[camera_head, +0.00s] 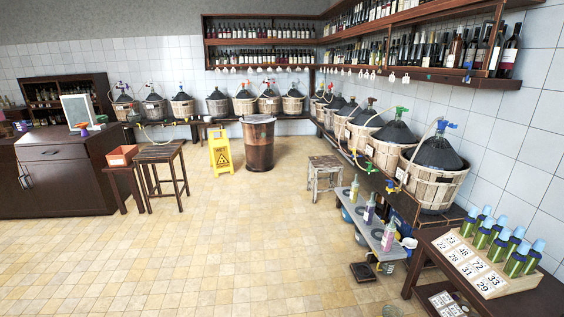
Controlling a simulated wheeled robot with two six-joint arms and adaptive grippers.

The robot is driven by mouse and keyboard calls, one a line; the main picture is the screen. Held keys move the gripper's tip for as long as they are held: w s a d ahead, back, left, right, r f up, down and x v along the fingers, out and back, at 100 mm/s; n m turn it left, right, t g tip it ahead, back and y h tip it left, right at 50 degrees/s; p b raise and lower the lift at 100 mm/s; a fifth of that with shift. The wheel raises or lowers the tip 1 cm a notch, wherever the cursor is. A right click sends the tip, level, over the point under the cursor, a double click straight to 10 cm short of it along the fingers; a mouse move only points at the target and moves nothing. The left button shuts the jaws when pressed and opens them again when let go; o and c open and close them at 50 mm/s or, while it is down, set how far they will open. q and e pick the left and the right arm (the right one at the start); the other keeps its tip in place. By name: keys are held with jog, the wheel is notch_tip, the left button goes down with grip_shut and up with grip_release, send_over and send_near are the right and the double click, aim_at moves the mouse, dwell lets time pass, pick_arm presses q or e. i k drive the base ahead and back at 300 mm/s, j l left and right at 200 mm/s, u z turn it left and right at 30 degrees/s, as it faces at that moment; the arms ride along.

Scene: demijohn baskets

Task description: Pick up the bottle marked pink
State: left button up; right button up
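Three small bottles stand upright on a narrow grey bench (377,233) at the right of the room. The front bottle (388,236) looks pale with some pink on it. The middle bottle (369,208) has a purple-pink tint, and the back bottle (354,194) looks paler. They are too small for me to tell for certain which one is marked pink. Neither of my grippers is in view.
A dark table (424,278) at the front right holds a numbered wooden crate (513,284) with several green bottles. A wooden stool (325,177), a yellow wet-floor sign (220,153) and a barrel (259,145) stand farther back. Demijohn baskets line the walls. The middle floor is clear.

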aim_at(390, 230)
jog(key=i+j, duration=0.15)
jog(key=i, duration=0.6)
jog(key=i+j, duration=0.1)
jog(key=i, duration=0.6)
jog(key=i+j, duration=0.15)
jog(key=i, duration=0.6)
